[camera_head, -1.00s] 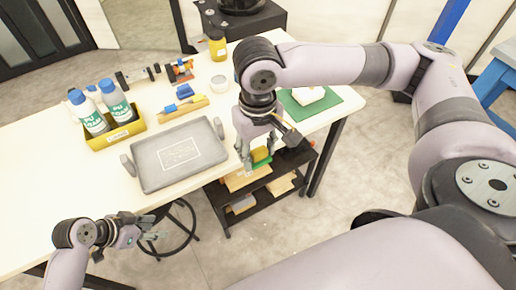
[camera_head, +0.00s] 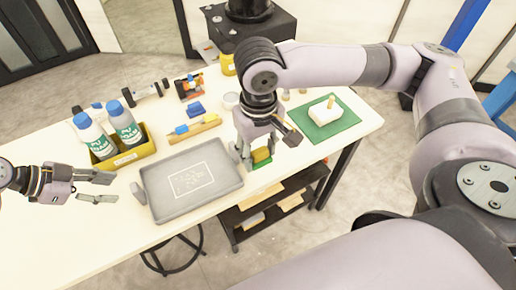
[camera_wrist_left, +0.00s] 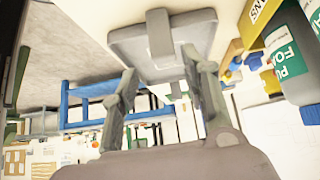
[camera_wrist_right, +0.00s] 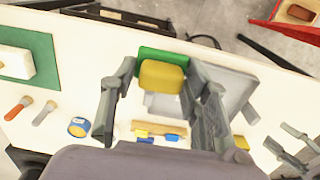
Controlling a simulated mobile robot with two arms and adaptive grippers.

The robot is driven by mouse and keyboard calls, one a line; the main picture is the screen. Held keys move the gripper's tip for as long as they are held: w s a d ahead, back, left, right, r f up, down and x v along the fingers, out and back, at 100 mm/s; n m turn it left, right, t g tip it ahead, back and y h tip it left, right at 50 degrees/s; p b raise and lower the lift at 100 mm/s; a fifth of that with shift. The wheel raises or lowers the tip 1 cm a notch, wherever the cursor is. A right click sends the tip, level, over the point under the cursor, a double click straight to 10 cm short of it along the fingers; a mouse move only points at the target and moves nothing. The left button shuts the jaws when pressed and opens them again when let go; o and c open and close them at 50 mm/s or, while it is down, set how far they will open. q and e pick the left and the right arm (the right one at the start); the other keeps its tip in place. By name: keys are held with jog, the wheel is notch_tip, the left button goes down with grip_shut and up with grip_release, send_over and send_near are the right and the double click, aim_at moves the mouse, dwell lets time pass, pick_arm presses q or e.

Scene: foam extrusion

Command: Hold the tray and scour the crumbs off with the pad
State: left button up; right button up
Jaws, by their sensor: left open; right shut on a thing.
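The grey tray (camera_head: 215,190) lies on the white table, with pale crumbs (camera_head: 190,180) inside a marked rectangle on its floor. A grey handle stands at each short end; the left one (camera_head: 138,193) is close to my left gripper. My left gripper (camera_head: 114,188) is open and empty, left of the tray, fingers pointing at that handle. In the left wrist view the handle (camera_wrist_left: 160,35) shows ahead between the fingers, apart from them. My right gripper (camera_head: 256,152) is shut on the yellow and green pad (camera_wrist_right: 161,77), just right of the tray.
A yellow bin (camera_head: 130,150) with two white, blue-capped bottles stands behind the tray. A wooden block with a blue and yellow tool (camera_head: 195,129) lies behind it too. A green mat (camera_head: 328,122) with a white block is at the right. Shelves are below the table edge.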

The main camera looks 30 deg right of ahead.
aim_at(131, 188)
jog(key=shift+s, duration=0.15)
pick_arm(q)
jog(key=shift+w+b+x, duration=0.2)
jog(key=shift+b+x, duration=1.65)
jog(key=shift+x, duration=1.7)
pick_arm(e)
jog(key=shift+f, duration=1.75)
pick_arm(q)
jog(key=shift+d, duration=0.1)
jog(key=shift+c, duration=0.4)
jog(key=c, duration=0.6)
jog(key=shift+c, duration=0.2)
grip_shut()
